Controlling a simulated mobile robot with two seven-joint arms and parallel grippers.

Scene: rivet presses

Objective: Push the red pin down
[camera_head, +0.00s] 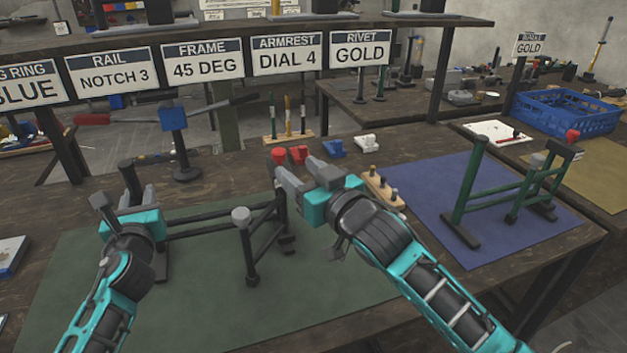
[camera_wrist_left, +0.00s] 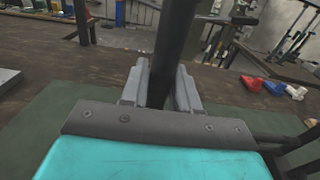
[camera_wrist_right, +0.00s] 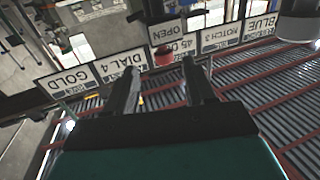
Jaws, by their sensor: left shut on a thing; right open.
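The red pin (camera_head: 279,156) shows as a small red cylinder at the top of the dark frame's far right post, by the right gripper's fingertips. It also shows in the right wrist view (camera_wrist_right: 165,57), just beyond and between the fingertips. My right gripper (camera_head: 298,172) is open, with nothing between its fingers. My left gripper (camera_head: 127,200) is shut on the frame's upright dark post (camera_wrist_left: 174,50), which passes between its fingers in the left wrist view. The dark frame (camera_head: 244,245) stands on a green mat (camera_head: 200,310). My right gripper and arm hide part of it.
A red block (camera_head: 298,153), a blue block (camera_head: 333,148) and a white block (camera_head: 367,143) lie behind the right gripper. A wooden pin holder (camera_head: 383,190) is just right of it. A green frame (camera_head: 510,190) stands on a blue mat (camera_head: 430,190). Signs (camera_head: 287,54) hang above.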

